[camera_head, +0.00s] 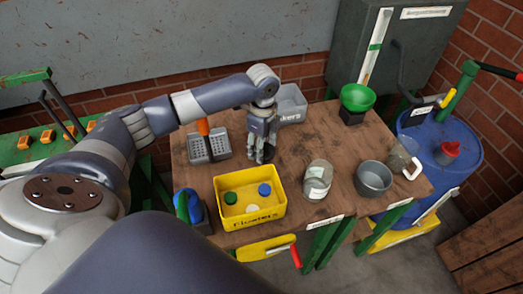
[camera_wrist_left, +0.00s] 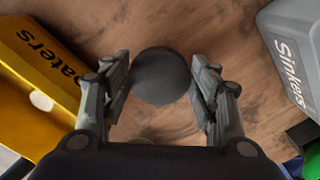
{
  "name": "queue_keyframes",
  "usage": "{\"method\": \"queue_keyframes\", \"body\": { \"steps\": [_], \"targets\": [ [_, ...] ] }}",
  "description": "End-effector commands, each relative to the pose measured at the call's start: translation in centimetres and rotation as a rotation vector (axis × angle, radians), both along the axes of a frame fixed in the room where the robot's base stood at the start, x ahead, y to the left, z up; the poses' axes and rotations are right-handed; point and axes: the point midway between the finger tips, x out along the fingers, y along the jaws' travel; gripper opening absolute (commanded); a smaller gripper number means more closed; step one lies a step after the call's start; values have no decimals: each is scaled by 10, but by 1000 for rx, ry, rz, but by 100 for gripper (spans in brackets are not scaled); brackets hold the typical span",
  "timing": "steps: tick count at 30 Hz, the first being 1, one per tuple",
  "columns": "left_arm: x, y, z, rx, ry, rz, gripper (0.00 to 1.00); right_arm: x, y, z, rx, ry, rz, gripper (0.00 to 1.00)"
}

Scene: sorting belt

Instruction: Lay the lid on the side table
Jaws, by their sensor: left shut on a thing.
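A dark round lid (camera_wrist_left: 161,76) sits between the fingertips of my left gripper (camera_wrist_left: 162,88) in the left wrist view. The gripper is shut on it. In the head view my left gripper (camera_head: 262,152) points down over the middle of the wooden table (camera_head: 310,145), with the dark lid (camera_head: 268,153) partly hidden by its fingers. I cannot tell whether the lid touches the wood. A clear glass jar (camera_head: 318,181) with a pale label stands to the right, nearer the front edge. My right gripper is not in view.
A yellow Floaters bin (camera_head: 250,212) holding discs is in front of the gripper. A grey Sinkers bin (camera_head: 292,103) is behind it, and a perforated metal tray (camera_head: 209,146) is to its left. A grey pot (camera_head: 373,179) and glass jug (camera_head: 402,158) stand at right.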

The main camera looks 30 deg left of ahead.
Motion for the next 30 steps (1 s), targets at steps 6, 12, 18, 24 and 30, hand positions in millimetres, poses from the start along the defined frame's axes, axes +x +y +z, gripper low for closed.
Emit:
{"method": "queue_keyframes", "body": {
  "steps": [6, 12, 18, 24, 30],
  "targets": [
    [-1, -1, -29, 0, 4, 0, 49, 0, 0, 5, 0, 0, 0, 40],
    [-1, 0, -35, 0, 0, 0, 49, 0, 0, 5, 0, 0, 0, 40],
    [-1, 0, -38, 0, 1, 0, 49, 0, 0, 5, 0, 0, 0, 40],
    [-1, 0, -37, 0, 0, 0, 75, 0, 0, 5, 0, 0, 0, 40],
    [-1, 0, -37, 0, 1, 0, 75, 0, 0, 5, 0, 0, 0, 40]
  ]
}}
